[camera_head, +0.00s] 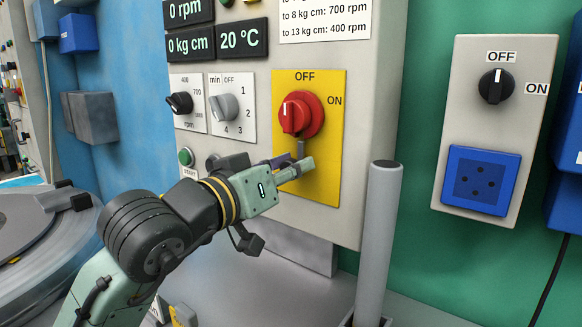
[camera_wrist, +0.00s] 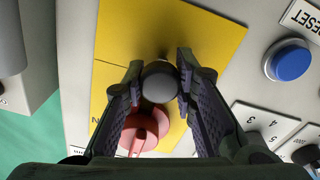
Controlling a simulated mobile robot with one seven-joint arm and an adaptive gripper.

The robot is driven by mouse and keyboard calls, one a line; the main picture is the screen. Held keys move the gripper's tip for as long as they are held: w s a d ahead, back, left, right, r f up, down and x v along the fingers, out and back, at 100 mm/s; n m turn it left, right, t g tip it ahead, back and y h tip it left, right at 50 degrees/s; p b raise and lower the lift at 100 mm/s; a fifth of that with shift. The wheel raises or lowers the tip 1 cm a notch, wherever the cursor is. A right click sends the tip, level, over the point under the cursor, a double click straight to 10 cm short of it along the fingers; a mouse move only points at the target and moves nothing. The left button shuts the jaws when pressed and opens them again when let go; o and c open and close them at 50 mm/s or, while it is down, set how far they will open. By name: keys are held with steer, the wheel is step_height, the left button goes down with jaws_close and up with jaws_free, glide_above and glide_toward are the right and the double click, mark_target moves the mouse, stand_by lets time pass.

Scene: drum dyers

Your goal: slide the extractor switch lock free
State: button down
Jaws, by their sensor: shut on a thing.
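The extractor switch (camera_head: 302,115) is a red rotary knob on a yellow plate (camera_head: 322,180) marked OFF and ON. Its pointer stands toward OFF. The lock (camera_head: 301,149) shows in the head view as a grey pin just below the red knob, mostly hidden by my fingers. My gripper (camera_head: 296,168) is at the lower part of the yellow plate. In the wrist view the lock's round grey end (camera_wrist: 160,82) sits between the fingers of my gripper (camera_wrist: 160,85), which are shut on it. The red knob (camera_wrist: 146,130) lies just beyond, partly covered by the fingers.
Left of the plate are a black dial (camera_head: 180,102), a grey dial (camera_head: 224,107) and a green start button (camera_head: 186,156). A grey post (camera_head: 380,240) stands close right of my gripper. A blue socket (camera_head: 481,180) is on the right panel. A blue button (camera_wrist: 290,61) shows in the wrist view.

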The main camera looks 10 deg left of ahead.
steer(key=shift+f, duration=0.25)
steer(key=c, duration=1.3)
jaws_free()
steer(key=shift+r, duration=0.1)
steer(key=v, duration=1.2)
